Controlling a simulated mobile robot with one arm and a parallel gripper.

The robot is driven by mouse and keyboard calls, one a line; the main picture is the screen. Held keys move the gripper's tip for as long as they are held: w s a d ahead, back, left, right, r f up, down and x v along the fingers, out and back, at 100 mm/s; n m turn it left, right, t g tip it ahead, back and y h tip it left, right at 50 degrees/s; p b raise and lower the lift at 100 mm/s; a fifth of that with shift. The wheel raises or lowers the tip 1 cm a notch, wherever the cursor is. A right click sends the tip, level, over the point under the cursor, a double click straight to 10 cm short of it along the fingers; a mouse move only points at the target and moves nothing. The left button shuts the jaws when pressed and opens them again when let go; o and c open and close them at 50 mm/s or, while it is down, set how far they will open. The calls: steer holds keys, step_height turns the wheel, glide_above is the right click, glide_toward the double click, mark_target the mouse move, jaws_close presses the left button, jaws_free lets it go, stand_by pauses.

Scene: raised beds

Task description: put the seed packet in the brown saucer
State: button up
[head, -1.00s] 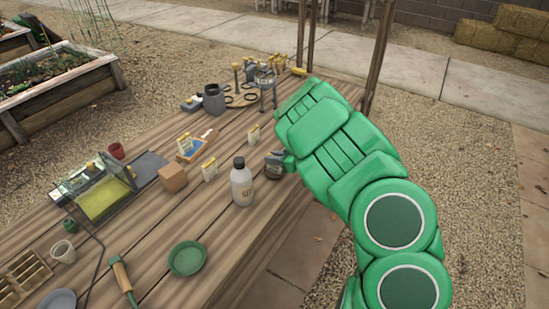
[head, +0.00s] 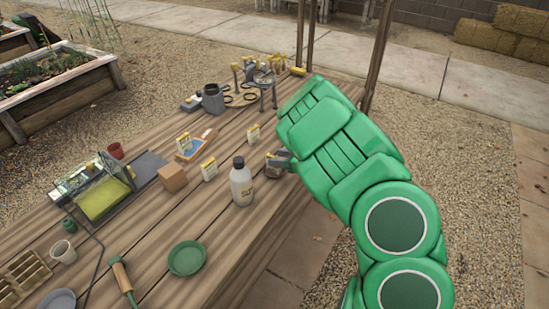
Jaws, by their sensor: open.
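Three small pale-yellow packets stand on the wooden table: one by the bottle (head: 209,170), one farther right (head: 253,133), and one at a small blue-and-wood tray (head: 184,143). I cannot tell which is the task's seed packet. I cannot make out a brown saucer; a green saucer (head: 187,258) lies at the front and a grey-blue one (head: 58,300) at the lower left. My gripper (head: 276,162) is open at the table's right edge, right of the bottle. It is small and partly hidden by my green arm, beside or over a dark jar-like shape.
A white-grey bottle (head: 241,185) stands just left of my gripper. A cardboard-brown box (head: 173,178), a clear-lidded propagator (head: 100,193), a terracotta pot (head: 116,150) and a grey watering can (head: 213,98) stand farther left and back. Bare planks lie around the green saucer.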

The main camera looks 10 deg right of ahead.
steer(key=v, duration=0.9)
steer(key=shift+s, duration=0.2)
